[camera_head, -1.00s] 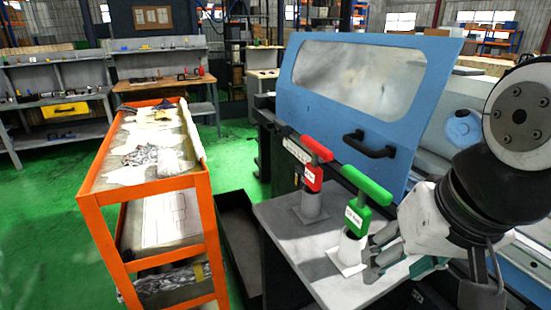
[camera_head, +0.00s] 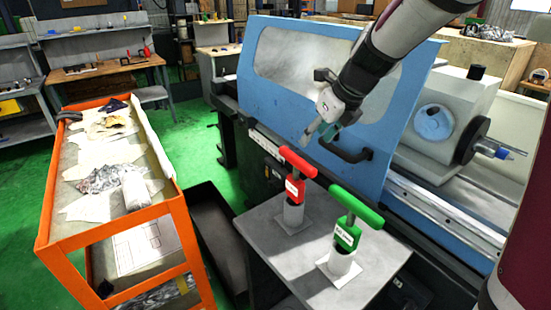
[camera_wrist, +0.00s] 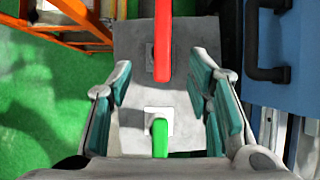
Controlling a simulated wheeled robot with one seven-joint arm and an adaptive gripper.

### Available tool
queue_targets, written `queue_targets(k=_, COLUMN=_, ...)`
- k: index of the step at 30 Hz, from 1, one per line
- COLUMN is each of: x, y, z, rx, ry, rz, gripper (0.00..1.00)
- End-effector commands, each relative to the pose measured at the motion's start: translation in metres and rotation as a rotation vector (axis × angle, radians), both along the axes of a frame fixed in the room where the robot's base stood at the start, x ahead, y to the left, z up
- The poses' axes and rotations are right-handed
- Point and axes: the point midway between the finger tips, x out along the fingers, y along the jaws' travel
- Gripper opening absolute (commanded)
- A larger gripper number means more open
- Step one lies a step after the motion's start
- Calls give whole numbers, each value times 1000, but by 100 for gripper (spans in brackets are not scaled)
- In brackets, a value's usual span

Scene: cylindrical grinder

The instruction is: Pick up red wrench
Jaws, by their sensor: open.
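The red wrench (camera_head: 292,188) stands upright in a grey holder on the grey table (camera_head: 262,234). Its red T-handle also shows in the wrist view (camera_wrist: 163,40), ahead of my fingers. A green wrench (camera_head: 348,225) stands in a similar holder, nearer the table's front, and its handle shows low in the wrist view (camera_wrist: 159,138). My gripper (camera_head: 318,136) is above and a little right of the red wrench's handle in the head view, close to the blue door. In the wrist view its fingers (camera_wrist: 163,95) are spread wide with nothing held between them.
The blue machine door (camera_head: 276,108) with its dark handle (camera_head: 345,149) stands right behind the wrenches. An orange cart (camera_head: 165,215) with papers and cloths is at the left. A dark bin (camera_head: 215,240) lies between cart and table.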

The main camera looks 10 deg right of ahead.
Motion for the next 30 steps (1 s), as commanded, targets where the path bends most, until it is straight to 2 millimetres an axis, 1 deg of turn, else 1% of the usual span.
queue_targets(k=2, x=3, y=0, z=-5, rx=8, ry=6, rz=-21, gripper=46)
queue_targets(k=5, x=10, y=2, z=-17, rx=11, ry=8, rz=-25, gripper=46)
queue_targets(k=12, x=31, y=11, z=-57, rx=9, ry=8, rz=-24, gripper=46)
queue_targets(k=16, x=38, y=14, z=-70, rx=9, ry=6, rz=-23, gripper=46)
queue_targets(k=23, x=46, y=17, z=-82, rx=9, ry=6, rz=-21, gripper=46)
queue_targets(k=30, x=64, y=22, z=-111, rx=9, ry=7, rz=-21, gripper=46)
